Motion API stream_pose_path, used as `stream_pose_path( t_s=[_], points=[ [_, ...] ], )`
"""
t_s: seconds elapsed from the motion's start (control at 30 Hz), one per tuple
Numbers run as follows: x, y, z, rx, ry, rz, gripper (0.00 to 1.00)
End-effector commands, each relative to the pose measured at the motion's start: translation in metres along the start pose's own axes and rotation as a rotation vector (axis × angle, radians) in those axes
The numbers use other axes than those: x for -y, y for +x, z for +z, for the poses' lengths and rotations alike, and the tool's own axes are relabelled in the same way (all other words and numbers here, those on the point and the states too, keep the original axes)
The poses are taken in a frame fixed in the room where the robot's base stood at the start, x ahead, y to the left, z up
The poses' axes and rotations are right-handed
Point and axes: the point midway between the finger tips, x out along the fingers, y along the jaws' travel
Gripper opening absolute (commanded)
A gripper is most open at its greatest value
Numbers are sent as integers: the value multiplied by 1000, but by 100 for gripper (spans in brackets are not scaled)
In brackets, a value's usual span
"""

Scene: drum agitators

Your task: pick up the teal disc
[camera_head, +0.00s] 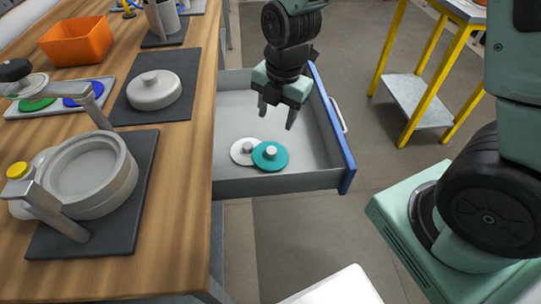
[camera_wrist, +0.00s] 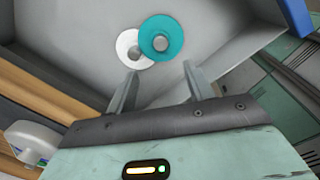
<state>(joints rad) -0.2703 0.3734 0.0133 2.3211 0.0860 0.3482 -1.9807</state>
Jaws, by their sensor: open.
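The teal disc (camera_head: 270,156) lies in the open drawer, near its front corner in the head view. It has a pale grey knob at its centre and partly overlaps a white disc (camera_head: 241,151). In the wrist view the teal disc (camera_wrist: 161,38) shows beyond the fingertips, with the white disc (camera_wrist: 128,46) at its left. My gripper (camera_head: 278,120) is open and empty above the drawer floor, apart from both discs. The gap between the fingers (camera_wrist: 158,76) is clear in the wrist view.
The drawer (camera_head: 232,104) has grey walls and a blue front (camera_head: 331,130) with a handle. The wooden bench (camera_head: 180,215) beside it holds a round grey drum (camera_head: 90,178), a grey lid (camera_head: 154,91) and an orange bin (camera_head: 77,41). A yellow-legged table (camera_head: 420,98) stands at the right.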

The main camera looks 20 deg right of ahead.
Motion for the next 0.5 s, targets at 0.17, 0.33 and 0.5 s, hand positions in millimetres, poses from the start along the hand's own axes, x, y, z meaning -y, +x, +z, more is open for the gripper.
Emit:
stream_pose_path(
  t_s=[0.17, 0.33, 0.5],
  points=[
    [1, 40, -1, -2, 0, -5, 52],
    [1, 66, 0, -1, 0, -3, 52],
    [0, 76, 0, 0, 0, -1, 52]
  ],
)
